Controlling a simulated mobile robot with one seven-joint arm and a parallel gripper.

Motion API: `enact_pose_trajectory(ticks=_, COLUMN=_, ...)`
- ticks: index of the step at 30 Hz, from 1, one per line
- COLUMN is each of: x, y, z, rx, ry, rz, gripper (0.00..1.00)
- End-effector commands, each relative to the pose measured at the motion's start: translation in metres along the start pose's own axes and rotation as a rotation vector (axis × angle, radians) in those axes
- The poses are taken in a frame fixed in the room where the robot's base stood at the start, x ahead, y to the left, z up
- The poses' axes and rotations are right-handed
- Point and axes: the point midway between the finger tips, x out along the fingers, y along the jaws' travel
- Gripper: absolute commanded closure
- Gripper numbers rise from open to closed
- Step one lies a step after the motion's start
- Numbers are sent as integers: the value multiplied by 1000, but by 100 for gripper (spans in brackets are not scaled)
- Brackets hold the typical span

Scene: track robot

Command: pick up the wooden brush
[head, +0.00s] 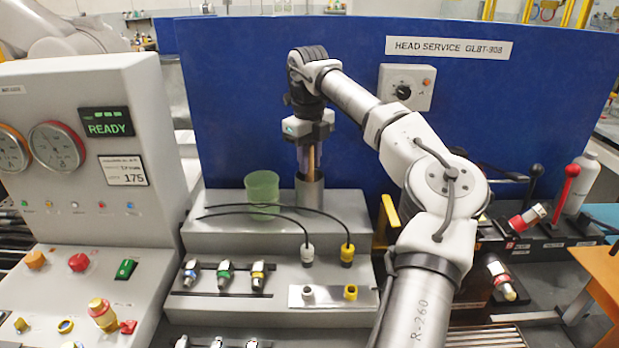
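A brown wooden handle (309,160), which looks like the wooden brush, stands upright in a grey metal cylinder cup (309,196) on the grey stepped bench. Its lower end is hidden inside the cup and its top is hidden by my gripper. My gripper (308,146) points straight down over the cup, with its fingers at the upper part of the handle. I cannot tell whether the fingers are closed on it or only around it.
A green translucent cup (262,188) stands left of the metal cup. Two black cables with a white connector (307,252) and a yellow connector (347,253) cross the bench front. A blue panel (240,100) rises behind. A control console (85,190) stands at left.

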Motion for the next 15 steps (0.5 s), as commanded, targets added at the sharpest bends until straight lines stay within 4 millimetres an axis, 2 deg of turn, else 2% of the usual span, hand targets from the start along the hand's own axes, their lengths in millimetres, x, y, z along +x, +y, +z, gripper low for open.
enact_pose_trajectory(ticks=4, x=14, y=0, z=0, rx=0, ry=1, rz=1, gripper=76)
enact_pose_trajectory(ticks=11, x=17, y=0, z=0, rx=1, ry=-1, rz=0, gripper=76)
enact_pose_trajectory(ticks=15, x=17, y=0, z=0, rx=0, ry=-1, rz=0, gripper=92)
